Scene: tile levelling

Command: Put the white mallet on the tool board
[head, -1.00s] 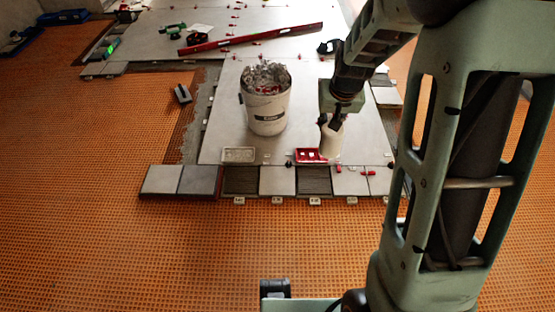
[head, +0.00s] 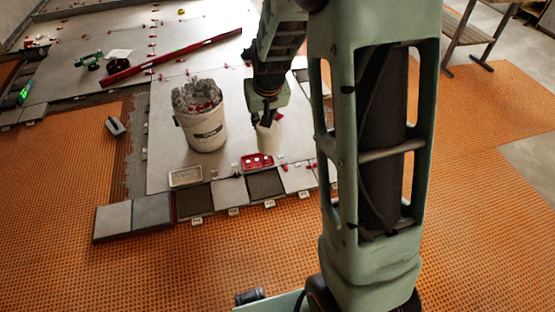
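The white mallet shows in the head view as a pale, upright cylindrical head (head: 268,138) just behind a red tray. My gripper (head: 267,117) is directly above the head, its dark fingers pointing down at the mallet's upper part. The fingers appear shut on the mallet, though the handle and the contact are small and mostly hidden by the fingers. I cannot tell whether its lower end touches the tile. I cannot pick out the tool board in this view.
A bucket (head: 201,117) stands left of the mallet. The red tray (head: 257,162) and a pale tray (head: 186,177) lie in front. A long red level (head: 172,57) lies farther back. A slatted bench (head: 478,25) stands at upper right. Orange matting (head: 480,200) is clear on the right.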

